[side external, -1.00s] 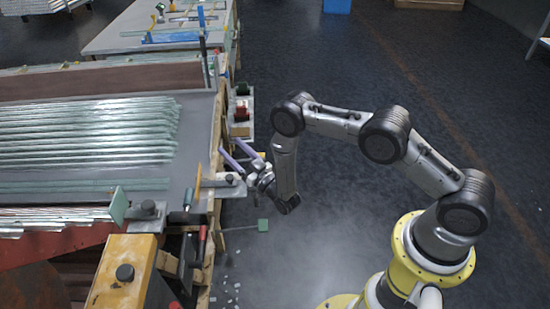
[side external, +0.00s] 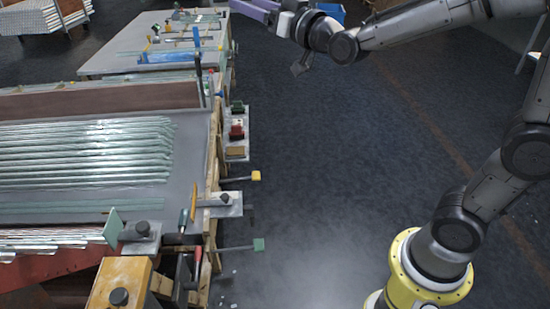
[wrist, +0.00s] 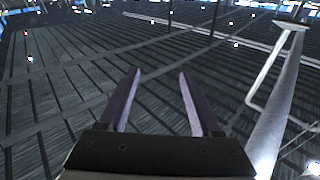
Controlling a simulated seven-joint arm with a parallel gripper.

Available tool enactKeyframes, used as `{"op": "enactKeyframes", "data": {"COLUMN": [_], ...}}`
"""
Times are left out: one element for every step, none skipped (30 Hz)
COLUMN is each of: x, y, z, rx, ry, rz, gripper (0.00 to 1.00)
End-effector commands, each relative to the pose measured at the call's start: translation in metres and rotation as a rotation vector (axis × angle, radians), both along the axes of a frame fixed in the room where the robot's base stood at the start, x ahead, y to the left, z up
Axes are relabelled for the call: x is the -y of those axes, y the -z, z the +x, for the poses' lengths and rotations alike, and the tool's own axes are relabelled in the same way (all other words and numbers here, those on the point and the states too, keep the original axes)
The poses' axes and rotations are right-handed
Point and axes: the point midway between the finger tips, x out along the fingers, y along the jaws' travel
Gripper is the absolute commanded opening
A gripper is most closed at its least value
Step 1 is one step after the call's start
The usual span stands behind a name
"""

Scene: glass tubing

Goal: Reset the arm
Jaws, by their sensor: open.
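My gripper (wrist: 160,75) shows in the wrist view with its two purple fingers spread apart and nothing between them. In the side external view my gripper (side external: 250,8) is at the top edge, raised high and pointing left. Part of its fingers is cut off by the frame there. My arm is stretched up and across the upper right, clear of the tables.
A grey workbench (side external: 190,150) with rows of glass tubes (side external: 85,152) fills the left. Handles and clamps stick out from its right edge. A second table (side external: 110,60) with tools stands behind it. The dark floor (side external: 330,180) between bench and arm base is open.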

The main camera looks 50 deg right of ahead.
Motion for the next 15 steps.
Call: {"op": "enactKeyframes", "data": {"x": [0.002,0.002,0.003,0.003,0.003,0.003,0.003,0.003,0.003,0.003,0.003,0.003,0.004,0.004,0.004], "y": [-0.009,-0.009,-0.008,-0.007,-0.003,0.002,0.008,0.014,0.024,0.032,0.042,0.055,0.066,0.077,0.093], "z": [-0.023,-0.035,-0.052,-0.065,-0.078,-0.095,-0.108,-0.12,-0.137,-0.149,-0.162,-0.178,-0.19,-0.202,-0.218], "rx": [-0.031,-0.059,-0.099,-0.131,-0.165,-0.213,-0.249,-0.288,-0.34,-0.381,-0.425,-0.485,-0.532,-0.583,-0.652], "ry": [-0.004,-0.006,-0.01,-0.013,-0.016,-0.02,-0.023,-0.025,-0.029,-0.03,-0.032,-0.035,-0.037,-0.038,-0.042], "rz": [-0.003,-0.006,-0.009,-0.012,-0.016,-0.021,-0.026,-0.03,-0.034,-0.037,-0.042,-0.047,-0.051,-0.055,-0.059], "gripper": [0.65,0.65,0.65,0.65,0.65,0.65,0.65,0.65,0.65,0.65,0.65,0.65,0.65,0.65,0.65]}}
